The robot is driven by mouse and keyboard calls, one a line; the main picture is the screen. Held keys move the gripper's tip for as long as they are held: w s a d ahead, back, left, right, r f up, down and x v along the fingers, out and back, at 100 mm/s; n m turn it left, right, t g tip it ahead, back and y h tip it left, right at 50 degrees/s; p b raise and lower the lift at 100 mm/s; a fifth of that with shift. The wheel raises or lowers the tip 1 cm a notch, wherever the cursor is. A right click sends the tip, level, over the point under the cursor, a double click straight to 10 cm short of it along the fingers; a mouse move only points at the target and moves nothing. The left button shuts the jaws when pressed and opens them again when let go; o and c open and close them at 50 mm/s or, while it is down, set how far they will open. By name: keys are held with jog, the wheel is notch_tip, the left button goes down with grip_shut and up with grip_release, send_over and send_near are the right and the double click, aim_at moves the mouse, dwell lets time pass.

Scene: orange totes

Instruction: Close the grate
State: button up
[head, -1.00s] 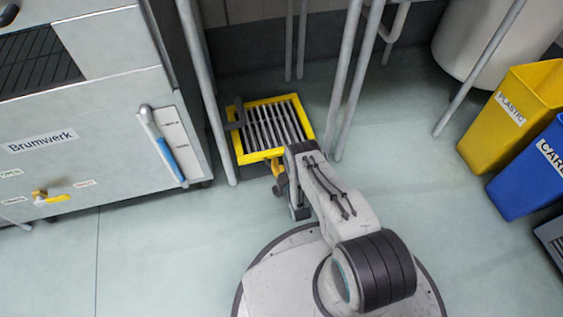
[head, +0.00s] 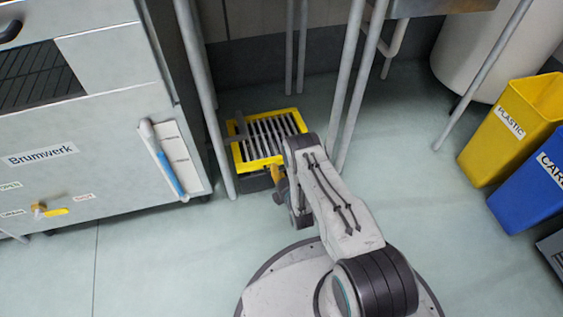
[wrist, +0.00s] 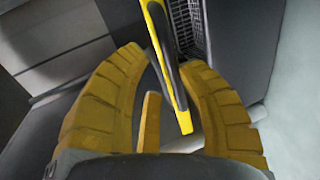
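The grate (head: 234,155) has a yellow frame and grey bars. It lies over a low dark box (head: 256,183) on the floor, between the grey cabinet and the table legs. I cannot tell how far it is tilted. My gripper (head: 277,174) is at its near right edge, partly hidden by my arm. In the wrist view two ridged yellow fingers (wrist: 162,57) stand apart. A yellow and black edge of the grate (wrist: 166,52) runs between them, nearer the right finger, with a gap at the left. A short yellow piece (wrist: 150,124) shows between the fingers.
The grey cabinet (head: 100,120) stands close on the left. Metal table legs (head: 357,90) rise right of and behind the grate. Yellow (head: 500,150) and blue (head: 530,190) bins stand at the right. The floor between is clear.

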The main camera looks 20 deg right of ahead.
jog(key=shift+w+a+r, duration=0.1)
jog(key=shift+r, duration=0.95)
jog(key=shift+w+r, duration=0.1)
jog(key=shift+r, duration=0.95)
